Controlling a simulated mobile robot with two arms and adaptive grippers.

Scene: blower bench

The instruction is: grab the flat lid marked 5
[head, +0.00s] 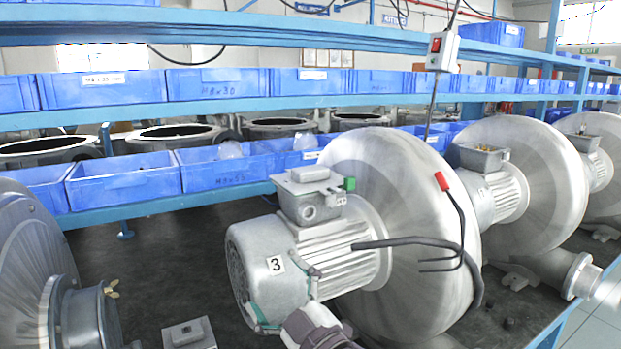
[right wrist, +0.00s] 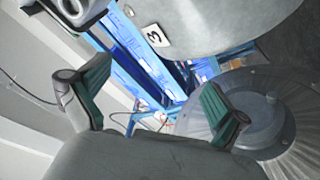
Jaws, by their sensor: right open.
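A small flat grey lid-like plate (head: 188,333) with a raised knob lies on the dark bench at the bottom left of the head view, cut off by the frame edge. No 5 is readable on it or anywhere else. My right gripper (head: 284,300) is open, with green finger pads, in front of the motor marked 3 (head: 262,283). It is to the right of the plate and apart from it. In the right wrist view the open fingers (right wrist: 155,80) have nothing between them, and the motor marked 3 (right wrist: 190,24) shows beyond. My left gripper is out of view.
The motor's large blower housing (head: 420,215) fills the middle right. Another round housing (head: 28,265) stands at the left. Blue bins (head: 125,182) line the shelf behind. Bare bench (head: 165,260) lies between the housings.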

